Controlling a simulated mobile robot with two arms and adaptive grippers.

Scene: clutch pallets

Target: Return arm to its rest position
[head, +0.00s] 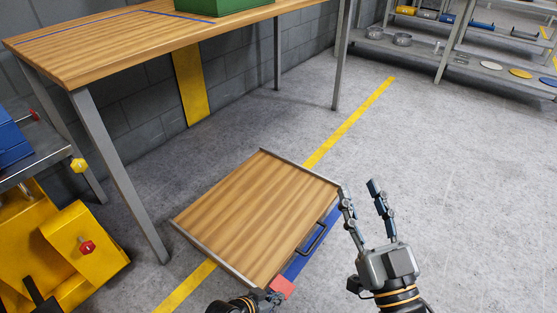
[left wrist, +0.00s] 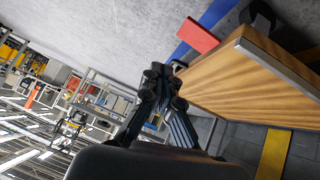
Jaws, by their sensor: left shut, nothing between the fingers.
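My left gripper (left wrist: 164,82) is shut and empty in the left wrist view, beside the wooden-topped unit. In the head view it (head: 263,298) is only partly visible at the bottom edge, near the unit's lower corner. My right gripper (head: 359,188) is open, with its two fingers spread and nothing between them. It is to the right of the unit in the head view. The rest of both arms is mostly out of view.
The low unit (head: 255,210) has a wooden top, blue front, dark handle and red piece (head: 282,288). A workbench (head: 110,42) with a green box stands behind left. A yellow rack (head: 75,255) is at left, shelves (head: 455,62) at back right. Floor at right is clear.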

